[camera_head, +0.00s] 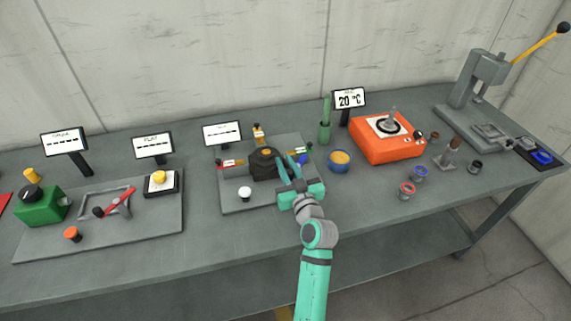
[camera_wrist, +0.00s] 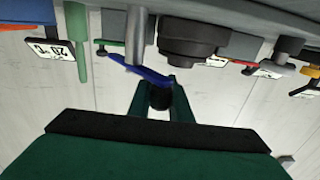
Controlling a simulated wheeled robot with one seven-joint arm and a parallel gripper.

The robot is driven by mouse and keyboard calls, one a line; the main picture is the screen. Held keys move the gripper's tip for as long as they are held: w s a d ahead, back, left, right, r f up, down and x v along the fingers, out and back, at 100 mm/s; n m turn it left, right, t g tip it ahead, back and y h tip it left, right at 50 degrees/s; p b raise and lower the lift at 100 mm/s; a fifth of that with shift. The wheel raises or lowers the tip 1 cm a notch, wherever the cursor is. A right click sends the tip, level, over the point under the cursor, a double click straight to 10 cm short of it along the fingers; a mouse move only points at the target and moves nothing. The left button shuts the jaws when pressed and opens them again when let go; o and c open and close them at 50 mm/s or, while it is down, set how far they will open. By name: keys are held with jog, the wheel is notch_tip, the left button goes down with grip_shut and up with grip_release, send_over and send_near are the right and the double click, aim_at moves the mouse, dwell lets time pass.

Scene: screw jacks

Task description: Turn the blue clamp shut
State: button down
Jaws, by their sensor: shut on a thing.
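The blue clamp (camera_head: 302,159) is on the right side of a dark round-topped block (camera_head: 265,163) on a grey plate, partly hidden by my gripper. In the wrist view its blue lever (camera_wrist: 139,70) runs slantwise, with its lower right end at my fingertips. My gripper (camera_head: 289,168) reaches in from the front right of the block. In the wrist view, my gripper (camera_wrist: 158,85) is shut on a dark knob (camera_wrist: 160,97) that appears to be the end of the blue lever. The exact contact is partly hidden.
A red clamp (camera_head: 232,162) and a yellow one (camera_head: 258,134) stand around the same block. A white knob (camera_head: 245,193) is at the plate's front.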

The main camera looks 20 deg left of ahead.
aim_at(293, 172)
jog(key=n+g+y, duration=0.2)
jog(key=g+y, duration=0.1)
jog(key=d+n+g+y, duration=0.1)
jog(key=n+g, duration=0.1)
jog(key=shift+s, duration=0.4)
jog(key=n+g+y, duration=0.1)
jog(key=n+g, duration=0.1)
jog(key=d+n+g+y, duration=0.1)
jog(key=g, duration=0.2)
jog(key=shift+s+d+r+n+y, duration=0.1)
jog(key=shift+s+n+y, duration=0.1)
jog(key=shift+n+y, duration=0.15)
jog(key=n+g, duration=0.2)
jog(key=g, duration=0.1)
jog(key=d+n+g, duration=0.1)
jog(key=n+g, duration=0.1)
jog(key=g, duration=0.1)
jog(key=shift+d+g, duration=0.2)
jog(key=shift+g, duration=0.2)
jog(key=shift+d+n+g+h, duration=0.2)
jog(key=shift+n+g, duration=0.4)
jog(key=shift+g, duration=0.25)
jog(key=shift+d+n+g+h, duration=0.15)
jog(key=shift+n+g+h, duration=0.1)
jog(key=shift+n+g, duration=0.5)
jog(key=shift+d+n+g+h, duration=0.2)
jog(key=shift+n+g, duration=0.3)
jog(key=shift+g, duration=0.4)
jog(key=shift+f+g, duration=0.2)
jog(key=shift+g, duration=0.1)
